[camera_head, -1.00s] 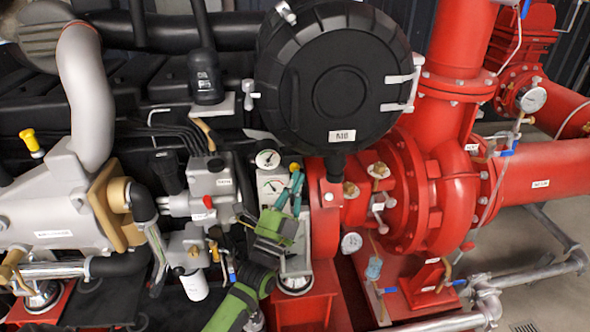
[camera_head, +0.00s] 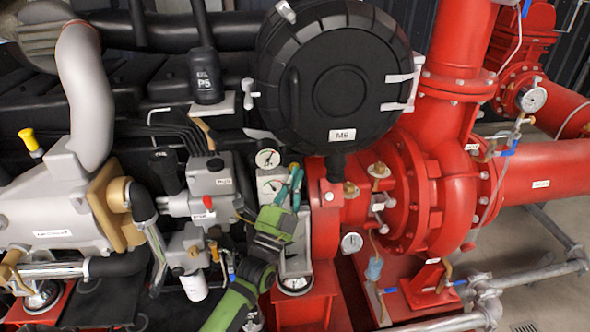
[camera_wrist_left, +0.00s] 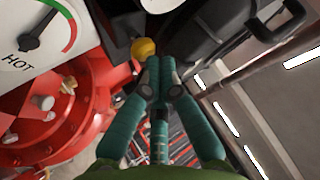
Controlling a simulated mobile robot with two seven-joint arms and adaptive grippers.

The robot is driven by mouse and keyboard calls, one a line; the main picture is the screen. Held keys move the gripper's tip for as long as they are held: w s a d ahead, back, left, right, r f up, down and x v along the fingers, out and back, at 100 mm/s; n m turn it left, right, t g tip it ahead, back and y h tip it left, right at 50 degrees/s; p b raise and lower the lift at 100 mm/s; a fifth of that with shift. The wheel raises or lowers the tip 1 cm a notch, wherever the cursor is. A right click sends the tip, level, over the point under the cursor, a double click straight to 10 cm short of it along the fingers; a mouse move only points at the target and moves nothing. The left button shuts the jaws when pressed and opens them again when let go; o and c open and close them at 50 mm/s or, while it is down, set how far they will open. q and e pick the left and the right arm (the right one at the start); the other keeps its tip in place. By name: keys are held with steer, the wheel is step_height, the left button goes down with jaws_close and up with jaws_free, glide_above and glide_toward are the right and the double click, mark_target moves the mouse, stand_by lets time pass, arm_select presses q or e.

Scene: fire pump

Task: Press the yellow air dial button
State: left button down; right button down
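The yellow air dial button (camera_head: 293,167) is small and round, beside the white dial panel (camera_head: 268,183) in the head view. It also shows in the left wrist view (camera_wrist_left: 143,48), just beyond my fingertips. My left gripper (camera_head: 296,177) has teal fingers and a green body. It reaches up from below, with its tips just under the button in the head view. In the left wrist view its fingertips (camera_wrist_left: 161,65) are drawn together with nothing between them. I cannot tell whether they touch the button. My right gripper is not in view.
A large black round housing (camera_head: 333,80) hangs above the button. The red pump (camera_head: 415,190) stands to the right, and a grey valve block (camera_head: 210,180) stands left of the dials. A dial marked HOT (camera_wrist_left: 40,35) is close by in the left wrist view.

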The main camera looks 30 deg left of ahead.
arm_select(q)
steer(key=shift+w+a+y, duration=0.3)
steer(key=shift+w, duration=0.05)
stand_by(0.5)
steer(key=shift+r, duration=0.1)
steer(key=shift+s+d+p, duration=0.45)
steer(key=shift+s+d, duration=0.15)
steer(key=shift+s, duration=0.25)
steer(key=shift+d, duration=0.1)
steer(key=s+d+p, duration=0.1)
steer(key=s, duration=0.1)
steer(key=s+d+p, duration=0.1)
steer(key=s+d, duration=0.1)
stand_by(0.4)
steer(key=shift+a, duration=0.1)
stand_by(0.4)
